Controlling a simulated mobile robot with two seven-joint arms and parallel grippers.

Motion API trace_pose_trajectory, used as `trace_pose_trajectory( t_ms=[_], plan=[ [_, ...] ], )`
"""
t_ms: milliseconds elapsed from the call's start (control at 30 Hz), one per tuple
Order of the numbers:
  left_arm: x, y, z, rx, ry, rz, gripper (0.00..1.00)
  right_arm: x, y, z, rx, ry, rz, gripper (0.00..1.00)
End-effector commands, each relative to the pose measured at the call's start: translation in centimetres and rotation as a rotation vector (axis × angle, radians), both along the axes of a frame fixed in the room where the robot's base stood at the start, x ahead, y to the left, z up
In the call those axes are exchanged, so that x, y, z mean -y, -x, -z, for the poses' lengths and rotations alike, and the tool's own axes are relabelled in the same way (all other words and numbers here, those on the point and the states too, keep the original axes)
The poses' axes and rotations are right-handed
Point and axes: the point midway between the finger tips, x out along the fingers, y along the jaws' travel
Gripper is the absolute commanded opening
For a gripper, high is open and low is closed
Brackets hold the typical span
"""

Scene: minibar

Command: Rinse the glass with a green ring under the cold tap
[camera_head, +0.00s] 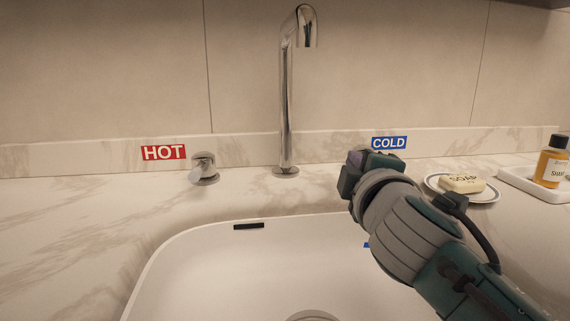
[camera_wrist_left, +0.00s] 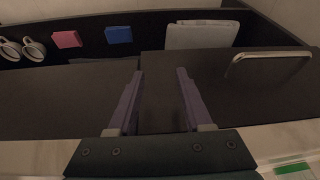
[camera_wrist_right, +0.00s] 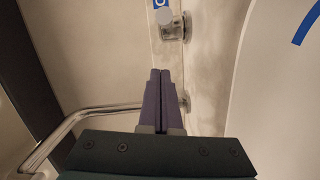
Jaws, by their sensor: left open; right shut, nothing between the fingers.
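No glass with a green ring can be made out in any view. My right gripper (camera_head: 362,160) is shut and empty, just below the blue COLD sign (camera_head: 389,143) in the head view. It hides the cold tap knob there. In the right wrist view the shut fingers (camera_wrist_right: 161,75) show with the chrome cold knob (camera_wrist_right: 173,27) beyond their tips, apart from them. The tall chrome spout (camera_head: 287,100) stands behind the sink; no water shows. My left gripper (camera_wrist_left: 160,75) is open and empty over a dark surface, outside the head view.
The white sink (camera_head: 190,262) has a dark overflow slot. The hot knob (camera_head: 204,167) is left of the spout. A soap dish (camera_head: 484,196) and an amber bottle (camera_head: 552,163) stand right. The left wrist view shows a chrome handle (camera_wrist_left: 268,56) and a green strip (camera_wrist_left: 292,169), unclear what.

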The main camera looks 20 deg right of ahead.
Motion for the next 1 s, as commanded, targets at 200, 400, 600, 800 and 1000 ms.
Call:
trace_pose_trajectory(
  t_ms=[200, 400, 600, 800, 1000],
  plan=[
    [0.0, 0.0, -0.2, -0.001, -0.001, 0.001, 0.50, 3.0, -0.2, 0.5, -0.002, 0.000, 0.003, 0.00],
    [0.0, 0.0, -0.2, -0.001, -0.001, 0.000, 0.50, 4.1, 0.0, 0.8, -0.002, -0.001, 0.001, 0.00],
    [0.1, 0.0, -0.2, -0.001, 0.003, -0.002, 0.50, 4.2, 0.0, 0.9, -0.002, -0.002, 0.001, 0.00],
    [0.2, 0.0, -0.7, -0.001, 0.009, -0.006, 0.50, 4.5, 0.1, 0.7, -0.004, 0.002, -0.022, 0.00],
    [0.2, 0.0, -1.7, -0.001, 0.010, -0.007, 0.50, 5.9, 0.6, 0.7, -0.003, 0.001, -0.107, 0.00]
  ],
)
